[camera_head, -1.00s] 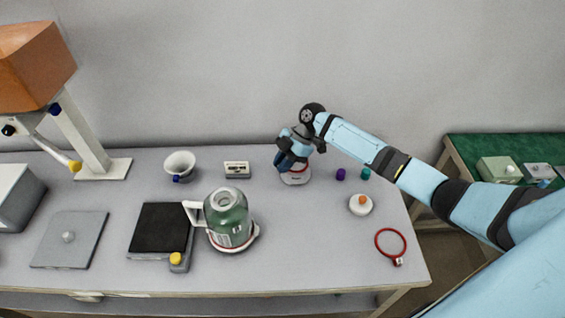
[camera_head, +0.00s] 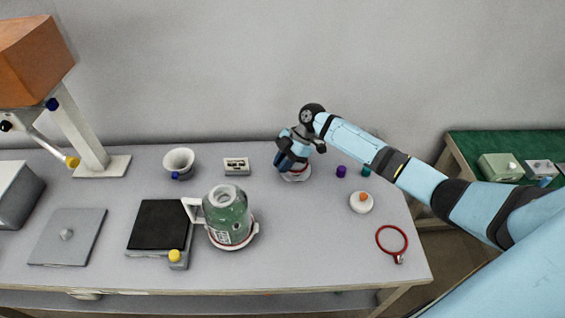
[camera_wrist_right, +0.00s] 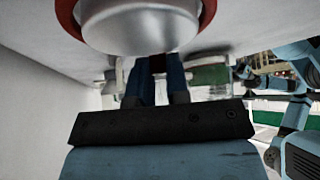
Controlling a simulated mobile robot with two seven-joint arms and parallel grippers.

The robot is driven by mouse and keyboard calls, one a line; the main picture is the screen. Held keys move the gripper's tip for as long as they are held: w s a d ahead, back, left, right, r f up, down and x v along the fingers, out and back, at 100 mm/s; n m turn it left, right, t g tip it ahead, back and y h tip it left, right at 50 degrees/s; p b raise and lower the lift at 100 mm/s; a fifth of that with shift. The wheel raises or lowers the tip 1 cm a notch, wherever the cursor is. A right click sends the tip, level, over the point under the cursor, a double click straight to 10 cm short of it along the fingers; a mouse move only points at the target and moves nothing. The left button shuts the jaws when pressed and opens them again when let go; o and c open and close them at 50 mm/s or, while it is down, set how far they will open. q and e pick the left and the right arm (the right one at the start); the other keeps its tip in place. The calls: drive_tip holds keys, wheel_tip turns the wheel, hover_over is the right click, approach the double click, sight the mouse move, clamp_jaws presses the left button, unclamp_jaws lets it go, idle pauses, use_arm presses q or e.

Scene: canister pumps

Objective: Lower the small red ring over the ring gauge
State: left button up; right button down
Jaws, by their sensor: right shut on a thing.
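My right gripper (camera_head: 289,157) is at the back of the table, over a small round white base with red on it (camera_head: 297,176), the ring gauge. The right wrist view shows the fingers (camera_wrist_right: 159,88) close together, shut on a small dark part (camera_wrist_right: 158,63). That part is close against the end of a silver rounded body (camera_wrist_right: 140,25). A red band (camera_wrist_right: 208,14), seemingly the small red ring, curves around the silver body. How the ring joins the held part is hidden, and I cannot tell whether it rests on the base. My left gripper is not in view.
A green canister (camera_head: 228,215) stands mid-table beside a black-topped plate (camera_head: 160,225). A larger red ring (camera_head: 380,238) lies at the right edge. Purple (camera_head: 341,171) and teal (camera_head: 366,170) caps and a white disc (camera_head: 361,206) are right of the gripper.

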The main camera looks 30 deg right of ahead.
drive_tip(key=shift+f, duration=0.1)
idle(0.3)
drive_tip(key=c, duration=0.5)
unclamp_jaws()
drive_tip(key=shift+c, duration=0.2)
drive_tip(key=shift+r+p, duration=2.55)
drive_tip(key=shift+r, duration=1)
drive_tip(key=shift+f, duration=0.1)
